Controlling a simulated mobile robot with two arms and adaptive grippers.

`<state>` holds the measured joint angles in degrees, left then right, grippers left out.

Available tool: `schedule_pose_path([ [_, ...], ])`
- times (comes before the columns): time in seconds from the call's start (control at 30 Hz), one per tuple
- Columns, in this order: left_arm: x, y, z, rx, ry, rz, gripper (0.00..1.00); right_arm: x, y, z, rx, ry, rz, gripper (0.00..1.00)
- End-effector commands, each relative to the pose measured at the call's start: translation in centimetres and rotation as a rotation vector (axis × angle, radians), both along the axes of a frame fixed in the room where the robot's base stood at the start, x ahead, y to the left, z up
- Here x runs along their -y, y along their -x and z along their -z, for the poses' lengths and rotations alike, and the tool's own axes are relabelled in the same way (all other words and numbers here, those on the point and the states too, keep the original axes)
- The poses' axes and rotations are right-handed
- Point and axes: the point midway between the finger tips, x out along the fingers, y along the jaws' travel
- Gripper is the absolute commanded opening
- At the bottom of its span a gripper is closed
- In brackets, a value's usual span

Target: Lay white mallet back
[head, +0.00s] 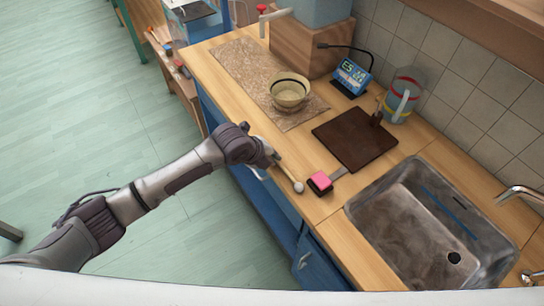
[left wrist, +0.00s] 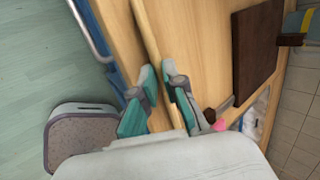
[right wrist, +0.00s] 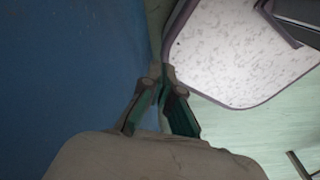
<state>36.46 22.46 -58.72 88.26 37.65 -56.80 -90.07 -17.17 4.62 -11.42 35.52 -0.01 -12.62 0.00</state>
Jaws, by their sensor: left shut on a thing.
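The white mallet has a light wooden stick and a round pale head (head: 298,187), which lies over the counter's front part, left of a pink-topped block (head: 320,182). My left gripper (head: 272,157) is shut on the stick (left wrist: 146,30), which passes between its fingertips in the left wrist view (left wrist: 162,76). The mallet head is hidden in that view. I cannot tell whether the mallet touches the counter (head: 245,118). My right gripper (right wrist: 160,82) looks shut and empty, away from the counter top.
A bowl (head: 289,93) sits on a brown speckled mat (head: 238,66). A dark board (head: 352,139), a blue display device (head: 351,76) and a banded clear jug (head: 402,98) stand behind. A metal sink (head: 425,235) is at right. Bare wood lies between mat and pink block.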

Motion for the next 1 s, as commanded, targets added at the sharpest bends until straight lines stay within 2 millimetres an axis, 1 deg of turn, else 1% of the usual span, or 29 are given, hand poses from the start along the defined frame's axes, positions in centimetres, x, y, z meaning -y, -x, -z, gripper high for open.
schedule_pose_path([
  [0.03,-0.1,0.1,0.3,-0.003,-0.005,0.000,0.00,-0.1,0.0,0.0,0.000,-0.001,0.000,0.00],
  [0.17,-0.1,0.1,0.4,-0.005,-0.006,0.001,0.00,-0.2,0.0,0.0,0.000,-0.002,0.000,0.00],
  [0.2,-0.1,0.2,0.4,-0.006,-0.007,0.001,0.13,-0.2,0.0,0.0,-0.001,-0.003,0.000,0.00],
  [0.27,-0.2,0.2,0.4,-0.006,-0.007,0.001,0.23,-0.3,0.0,0.0,0.000,-0.003,0.000,0.00],
  [0.3,-0.2,0.2,0.4,-0.007,-0.008,0.001,0.30,-0.3,0.0,0.1,0.000,-0.003,0.000,0.00],
  [0.37,-0.2,0.2,0.5,-0.007,-0.008,0.001,0.40,-0.3,0.0,0.1,0.000,-0.003,0.000,0.00],
  [0.73,-0.2,0.2,0.4,-0.006,-0.006,0.000,0.40,-0.3,0.0,0.0,0.000,-0.003,0.000,0.00],
  [0.83,-0.2,0.2,0.2,-0.005,-0.006,-0.001,0.40,0.1,0.1,0.0,-0.001,0.001,-0.002,0.00],
  [0.93,-0.6,0.4,-0.4,-0.004,-0.006,-0.001,0.40,0.1,0.0,0.0,0.000,0.000,-0.001,0.00],
  [1.0,-1.0,0.8,-1.3,-0.002,-0.005,0.001,0.40,0.0,0.0,0.0,0.000,0.000,-0.001,0.00],
])
